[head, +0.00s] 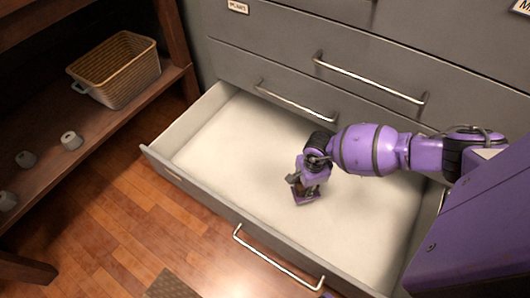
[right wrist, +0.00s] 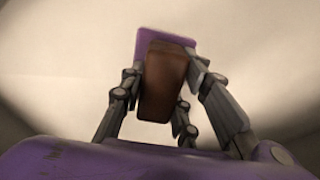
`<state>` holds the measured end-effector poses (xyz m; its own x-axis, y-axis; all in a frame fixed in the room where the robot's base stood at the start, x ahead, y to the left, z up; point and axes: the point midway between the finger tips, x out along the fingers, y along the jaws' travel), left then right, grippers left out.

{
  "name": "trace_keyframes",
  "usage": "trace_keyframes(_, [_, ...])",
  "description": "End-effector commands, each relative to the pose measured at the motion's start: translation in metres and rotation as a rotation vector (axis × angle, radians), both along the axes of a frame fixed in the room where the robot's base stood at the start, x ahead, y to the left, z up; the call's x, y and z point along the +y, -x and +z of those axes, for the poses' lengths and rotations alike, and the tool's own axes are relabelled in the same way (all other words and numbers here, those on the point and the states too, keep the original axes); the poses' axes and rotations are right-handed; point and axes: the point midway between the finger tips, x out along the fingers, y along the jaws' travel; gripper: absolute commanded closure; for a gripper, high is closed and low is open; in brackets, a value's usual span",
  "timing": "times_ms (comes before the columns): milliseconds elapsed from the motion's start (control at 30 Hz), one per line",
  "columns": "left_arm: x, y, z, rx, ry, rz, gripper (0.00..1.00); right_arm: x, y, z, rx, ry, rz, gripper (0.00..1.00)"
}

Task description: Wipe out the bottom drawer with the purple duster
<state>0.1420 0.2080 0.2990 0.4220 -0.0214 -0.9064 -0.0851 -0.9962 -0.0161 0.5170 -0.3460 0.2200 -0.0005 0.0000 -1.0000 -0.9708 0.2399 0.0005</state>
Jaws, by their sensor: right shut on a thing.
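The bottom drawer (head: 240,128) is pulled out of the grey cabinet, and its white floor looks bare. My right gripper (head: 303,186) reaches down inside it, near the middle. It is shut on the purple duster (head: 307,198), which has a brown handle. In the right wrist view the brown handle (right wrist: 163,85) is between the fingers, and a purple part (right wrist: 150,42) shows beyond it against the pale drawer floor. I cannot tell whether the duster touches the floor. My left gripper is not in view.
Closed drawers with metal handles (head: 370,78) rise above the open one. The open drawer's front has a handle (head: 275,262). Wooden floor (head: 110,220) lies in front.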

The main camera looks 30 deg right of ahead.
Motion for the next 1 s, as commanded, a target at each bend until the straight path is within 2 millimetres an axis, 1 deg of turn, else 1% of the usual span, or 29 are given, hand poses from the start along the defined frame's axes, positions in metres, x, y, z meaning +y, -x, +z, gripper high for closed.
trace_keyframes(33, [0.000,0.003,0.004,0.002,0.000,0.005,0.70,-0.002,-0.001,0.008,-0.002,0.001,-0.002,0.95])
trace_keyframes(200, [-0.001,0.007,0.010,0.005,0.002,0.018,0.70,-0.007,-0.002,0.021,-0.002,0.000,-0.008,0.95])
trace_keyframes(333, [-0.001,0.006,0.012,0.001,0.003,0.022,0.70,-0.009,-0.002,0.025,-0.001,0.001,-0.010,0.95])
trace_keyframes(633, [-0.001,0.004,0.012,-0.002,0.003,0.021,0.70,-0.008,-0.002,0.025,0.000,0.000,-0.009,0.95])
trace_keyframes(733, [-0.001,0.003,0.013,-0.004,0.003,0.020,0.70,-0.001,-0.010,0.034,-0.005,-0.002,0.016,0.95])
trace_keyframes(767, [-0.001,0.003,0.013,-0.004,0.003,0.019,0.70,0.004,-0.014,0.039,-0.007,-0.002,0.032,0.95])
trace_keyframes(867, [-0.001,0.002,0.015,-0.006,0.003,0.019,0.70,0.026,-0.032,0.069,-0.011,-0.003,0.120,0.95])
trace_keyframes(967, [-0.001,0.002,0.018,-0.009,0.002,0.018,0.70,0.057,-0.054,0.115,-0.015,-0.003,0.263,0.95])
trace_keyframes(1000, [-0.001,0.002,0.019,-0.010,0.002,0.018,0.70,0.071,-0.061,0.137,-0.015,-0.002,0.332,0.95])
